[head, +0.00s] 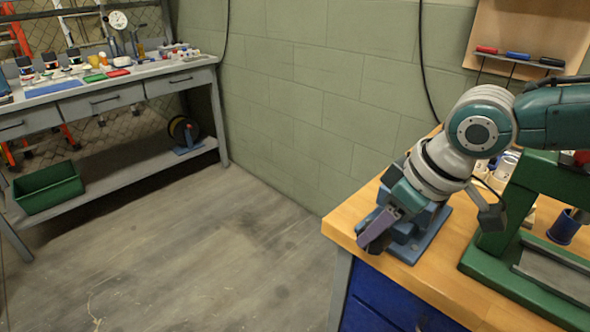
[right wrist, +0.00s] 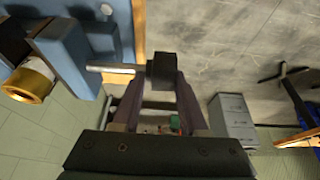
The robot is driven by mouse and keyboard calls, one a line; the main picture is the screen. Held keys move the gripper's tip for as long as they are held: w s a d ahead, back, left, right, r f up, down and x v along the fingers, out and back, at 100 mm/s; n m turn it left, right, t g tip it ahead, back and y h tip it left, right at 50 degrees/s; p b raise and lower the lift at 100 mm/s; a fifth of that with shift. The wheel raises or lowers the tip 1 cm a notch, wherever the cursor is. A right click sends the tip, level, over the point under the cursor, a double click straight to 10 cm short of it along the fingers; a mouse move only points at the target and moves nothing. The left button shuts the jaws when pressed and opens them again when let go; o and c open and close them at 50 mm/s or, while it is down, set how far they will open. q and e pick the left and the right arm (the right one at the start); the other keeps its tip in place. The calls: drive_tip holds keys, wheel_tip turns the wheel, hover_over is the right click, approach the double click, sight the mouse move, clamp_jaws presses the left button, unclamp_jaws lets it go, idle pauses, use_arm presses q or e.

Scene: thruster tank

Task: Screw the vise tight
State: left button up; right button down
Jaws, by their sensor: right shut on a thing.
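The blue vise (head: 428,236) stands on the wooden workbench near its left corner, partly hidden behind my right gripper and wrist. In the right wrist view the vise's blue body (right wrist: 72,55) is at the upper left. A metal handle rod (right wrist: 110,69) runs from it to a dark end block (right wrist: 162,70). My right gripper (head: 376,230) has purple fingers and is shut on this dark end of the handle; its fingers also show in the right wrist view (right wrist: 165,88). My left gripper is out of view.
A green press-like frame (head: 510,205) stands right of the vise on the wooden bench (head: 455,275), close to my right arm. A second workbench (head: 110,90) with small items is at the far left. Open floor (head: 190,260) lies between the benches.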

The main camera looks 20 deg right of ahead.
drive_tip(key=shift+s+a, duration=0.1)
drive_tip(key=shift+a, duration=0.15)
drive_tip(key=shift+s+t+y+p, duration=0.15)
drive_tip(key=shift+t+y+p, duration=0.2)
drive_tip(key=shift+t, duration=0.25)
drive_tip(key=shift+s+d+t+y, duration=0.1)
drive_tip(key=shift+t+y, duration=0.15)
drive_tip(key=shift+t, duration=0.45)
drive_tip(key=shift+s+f+t+y+b, duration=0.2)
drive_tip(key=shift+t+y+b, duration=0.25)
drive_tip(key=shift+t, duration=0.45)
drive_tip(key=shift+d+t+y+b, duration=0.1)
drive_tip(key=shift+t+y+b, duration=0.15)
drive_tip(key=shift+t+b, duration=0.4)
drive_tip(key=shift+t, duration=0.35)
drive_tip(key=shift+r, duration=0.1)
